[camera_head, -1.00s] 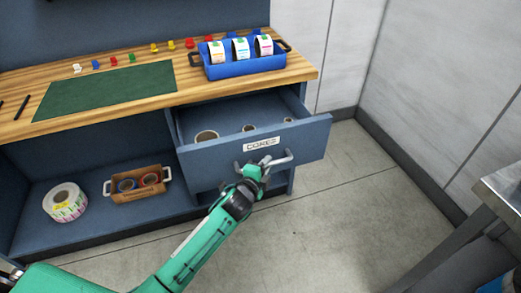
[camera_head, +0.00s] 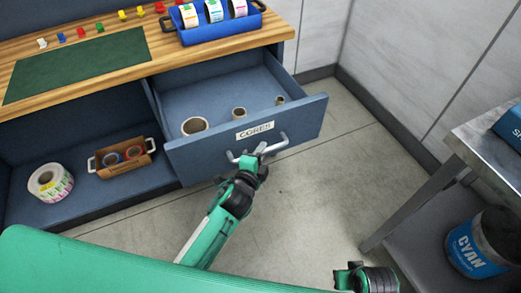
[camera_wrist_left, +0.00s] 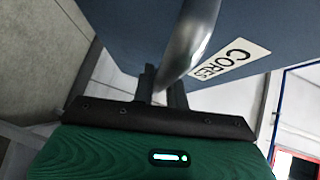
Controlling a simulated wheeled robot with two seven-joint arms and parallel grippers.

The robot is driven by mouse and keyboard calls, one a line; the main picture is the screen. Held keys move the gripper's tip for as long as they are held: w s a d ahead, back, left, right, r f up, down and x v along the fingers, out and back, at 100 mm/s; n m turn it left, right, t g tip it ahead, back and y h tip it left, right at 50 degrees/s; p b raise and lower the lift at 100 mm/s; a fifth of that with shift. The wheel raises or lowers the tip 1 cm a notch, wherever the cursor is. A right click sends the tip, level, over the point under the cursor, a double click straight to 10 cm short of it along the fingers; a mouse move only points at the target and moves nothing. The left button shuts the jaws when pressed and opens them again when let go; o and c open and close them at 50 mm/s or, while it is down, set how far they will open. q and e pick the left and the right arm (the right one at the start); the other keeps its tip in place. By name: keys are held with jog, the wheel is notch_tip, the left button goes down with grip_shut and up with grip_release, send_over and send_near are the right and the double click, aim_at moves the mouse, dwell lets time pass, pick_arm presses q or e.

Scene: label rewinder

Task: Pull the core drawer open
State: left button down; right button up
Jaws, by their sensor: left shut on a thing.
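The core drawer (camera_head: 295,122) stands pulled out from under the bench, with a "CORES" label (camera_head: 255,132) on its blue front. Three cardboard cores lie inside: a large one (camera_head: 195,126), a smaller one (camera_head: 239,113) and a small one (camera_head: 280,100). My left gripper (camera_head: 257,153) is shut on the drawer's grey bar handle (camera_head: 279,146). In the left wrist view, the dark fingers (camera_wrist_left: 161,84) close around the handle (camera_wrist_left: 190,42), just below the label (camera_wrist_left: 232,64).
A blue tray of label rolls (camera_head: 218,30) and a green mat (camera_head: 75,68) are on the wooden bench top. A carton (camera_head: 122,158) and a label roll (camera_head: 50,182) sit on the shelf below. A metal table (camera_head: 490,140) stands at right. The floor before the drawer is clear.

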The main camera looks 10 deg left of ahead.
pick_arm(q)
jog(key=c, duration=1.4)
grip_release()
jog(key=v, duration=1.3)
jog(key=shift+s, duration=0.4)
pick_arm(e)
jog(key=shift+w+f, duration=0.15)
jog(key=shift+f, duration=0.05)
jog(key=shift+s+f, duration=0.15)
jog(key=shift+s, duration=0.15)
